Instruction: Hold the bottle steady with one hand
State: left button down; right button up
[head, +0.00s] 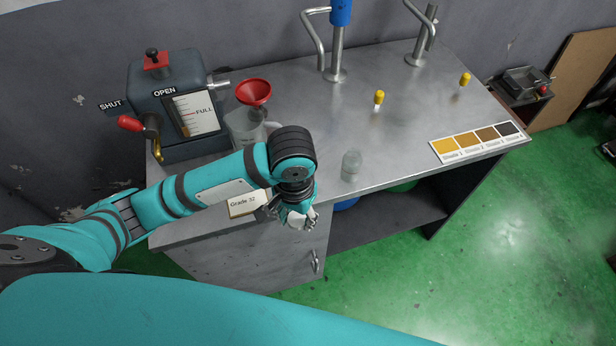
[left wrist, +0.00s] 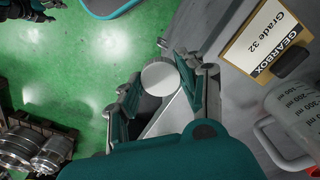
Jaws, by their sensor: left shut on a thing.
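My left gripper (head: 300,219) is just off the front edge of the bench, past the Grade 32 label. The left wrist view shows its two dark teal fingers (left wrist: 155,95) shut on a bottle with a round white top (left wrist: 160,76). The bottle's body is mostly hidden by the fingers and wrist. In the head view the gripper and arm hide most of the bottle. A separate small clear glass jar (head: 351,166) stands upright on the bench, right of the gripper and apart from it.
A Grade 32 label (head: 242,207) lies near the front edge. A clear jug (head: 240,128) with a red funnel (head: 254,92) stands behind my arm, beside the tank (head: 170,75). A colour chart (head: 480,140) lies at right.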

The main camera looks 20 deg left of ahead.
pick_arm(q)
jog(key=shift+s+a, duration=0.1)
jog(key=shift+s, duration=0.1)
jog(key=shift+w+a, duration=0.1)
jog(key=shift+w, duration=0.25)
jog(key=w, duration=0.5)
jog(key=w+a+f+p, duration=0.1)
jog(key=w, duration=0.3)
jog(key=w+a+p, duration=0.1)
jog(key=w, duration=0.4)
jog(key=shift+w+a+f, duration=0.2)
jog(key=shift+w+f, duration=0.1)
jog(key=shift+w+f+p, duration=0.1)
jog(key=shift+f+p, duration=0.25)
jog(key=shift+p, duration=0.05)
notch_tip(320, 180, down, 2)
jog(key=shift+f+p, duration=0.15)
jog(key=shift+p, duration=0.15)
jog(key=shift+f, duration=0.3)
pick_arm(e)
jog(key=r, duration=0.1)
jog(key=s+r, duration=0.1)
jog(key=r, duration=0.1)
jog(key=shift+s+d, duration=0.2)
jog(key=shift+d, duration=0.05)
pick_arm(q)
jog(key=shift+f, duration=0.25)
